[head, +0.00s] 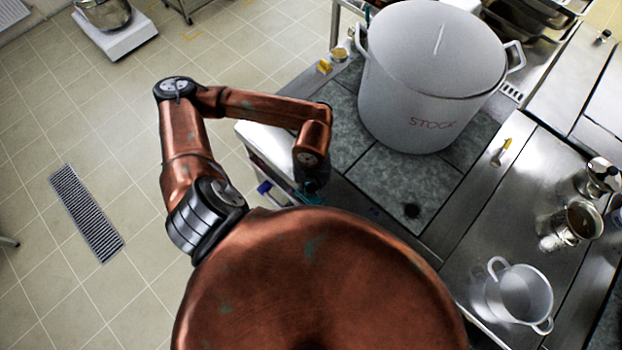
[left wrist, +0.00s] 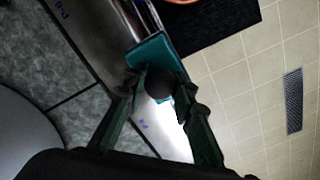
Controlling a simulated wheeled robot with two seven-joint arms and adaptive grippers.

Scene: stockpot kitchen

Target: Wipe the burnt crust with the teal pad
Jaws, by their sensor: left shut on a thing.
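In the left wrist view the gripper (left wrist: 160,88) is shut on a dark round knob, with the teal pad (left wrist: 153,54) beyond the fingertips. In the head view the pad is mostly hidden by my arm. My right gripper is in neither view.
A large white stockpot (head: 430,85) stands at the back of the grey top. A small white pot (head: 520,294) and metal jugs (head: 572,223) stand on the steel counter (head: 480,220) to the right. The grey top around the dark patch is clear.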

